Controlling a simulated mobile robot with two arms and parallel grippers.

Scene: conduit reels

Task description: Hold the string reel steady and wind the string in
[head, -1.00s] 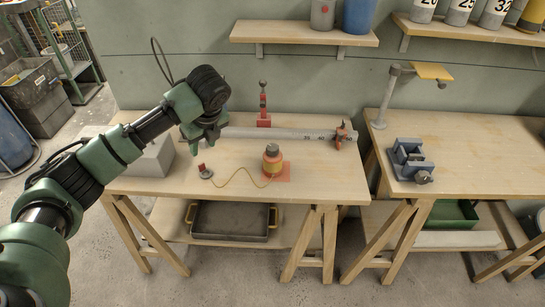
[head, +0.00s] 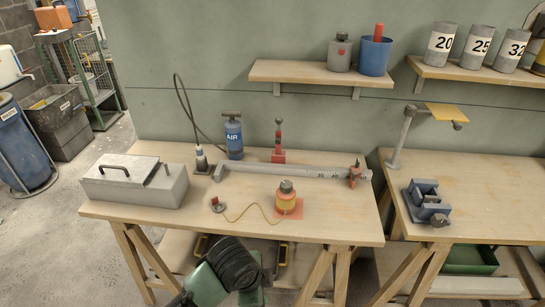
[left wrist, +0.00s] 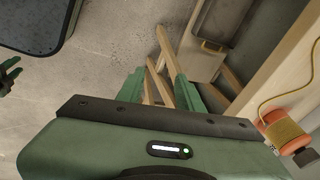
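The string reel (head: 286,203), orange and yellow with a dark knob on top, stands upright on a reddish plate (head: 297,213) on the left bench. It also shows at the right edge of the left wrist view (left wrist: 288,133). Its yellow string (head: 245,208) lies in a curve to a small grey disc with a red tab (head: 217,205). My left gripper is below the bench's front edge in the head view, mostly cut off; in the left wrist view its fingers (left wrist: 158,88) are apart and empty. A green part at that view's left edge may be my right gripper; its state is unclear.
A grey conduit (head: 285,174) lies behind the reel. A grey box (head: 130,185), a blue air pump (head: 233,137) and a red upright tool (head: 278,145) stand around it. A blue vise (head: 425,202) is on the right bench. The bench front beside the reel is clear.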

